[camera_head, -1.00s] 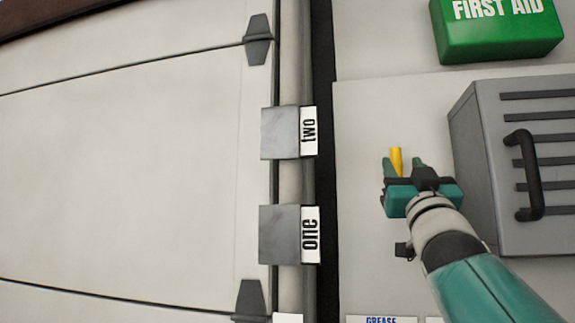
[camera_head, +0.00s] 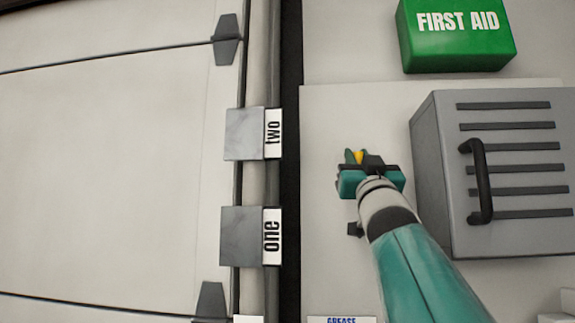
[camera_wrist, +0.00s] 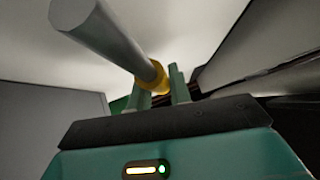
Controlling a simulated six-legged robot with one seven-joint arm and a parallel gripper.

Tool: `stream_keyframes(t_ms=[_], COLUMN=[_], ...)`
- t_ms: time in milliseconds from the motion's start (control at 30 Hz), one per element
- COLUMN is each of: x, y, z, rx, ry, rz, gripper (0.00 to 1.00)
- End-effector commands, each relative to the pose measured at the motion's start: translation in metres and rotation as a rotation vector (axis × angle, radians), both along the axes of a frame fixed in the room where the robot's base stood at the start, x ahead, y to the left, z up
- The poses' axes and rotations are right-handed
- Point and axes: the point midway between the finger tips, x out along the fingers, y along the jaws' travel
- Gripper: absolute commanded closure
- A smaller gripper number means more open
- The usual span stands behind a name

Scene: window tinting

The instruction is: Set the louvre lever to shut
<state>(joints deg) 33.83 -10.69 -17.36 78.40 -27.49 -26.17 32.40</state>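The lever is a grey rod (camera_wrist: 105,35) with a yellow part (camera_wrist: 157,78) in the wrist view. In the head view only its yellow part (camera_head: 358,157) shows, between my fingers. My gripper (camera_head: 357,158) is at the lever on the pale panel, left of the grey slatted box. In the wrist view my gripper (camera_wrist: 160,88) has one finger on each side of the yellow part, which fills the gap, so it looks shut on it. My gripper's body hides the lever's lower surroundings in the head view.
A grey slatted box (camera_head: 430,170) with a black handle (camera_head: 480,180) stands out right of my gripper. A green first aid box (camera_head: 458,35) is above. Grey blocks labelled "two" (camera_head: 245,134) and "one" (camera_head: 243,236) are left. A grease label (camera_head: 341,321) is below.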

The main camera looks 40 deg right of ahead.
Motion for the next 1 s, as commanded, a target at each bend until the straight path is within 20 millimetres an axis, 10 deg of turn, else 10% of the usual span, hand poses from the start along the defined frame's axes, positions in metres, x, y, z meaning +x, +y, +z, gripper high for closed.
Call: stream_keyframes(t_ms=[1000], x=[0.040], y=[0.036], z=[-0.014], rx=[-0.346], ry=[0.392], rz=[-0.001], gripper=[1.00])
